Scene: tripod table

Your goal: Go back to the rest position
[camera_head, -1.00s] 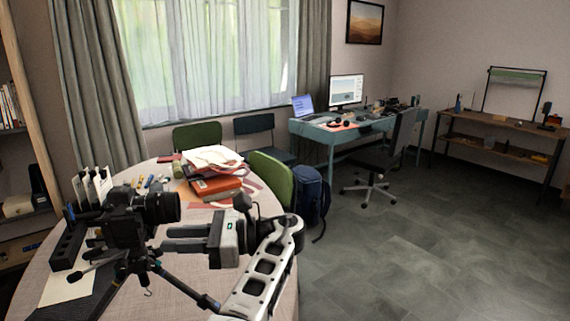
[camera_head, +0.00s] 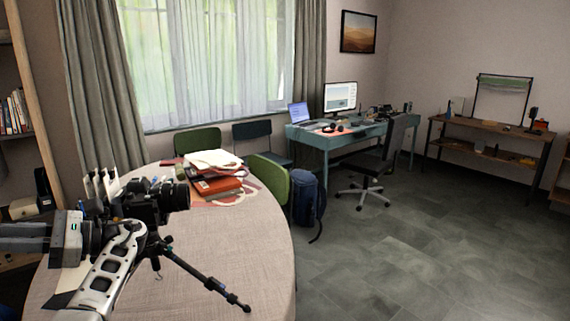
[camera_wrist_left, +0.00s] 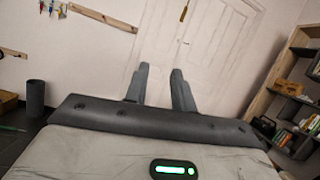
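My left gripper (camera_head: 22,237) is at the left edge of the head view, pointing left, with the finger ends cut off by the frame. In the left wrist view its two fingers (camera_wrist_left: 158,78) stand apart with nothing between them. A black camera (camera_head: 150,202) on a tripod (camera_head: 200,270) stands on the round table (camera_head: 255,235), its lens facing right. My left wrist and forearm are in front of the camera and tripod and hide part of them; I cannot tell whether they touch. My right gripper is not in view.
Books and papers (camera_head: 215,178) lie at the table's far side. A green chair (camera_head: 270,178) and blue backpack (camera_head: 308,198) stand beside it. A bookshelf (camera_head: 22,150) is at the left. In the wrist view, a door (camera_wrist_left: 205,50) lies beyond the fingers. The floor to the right is clear.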

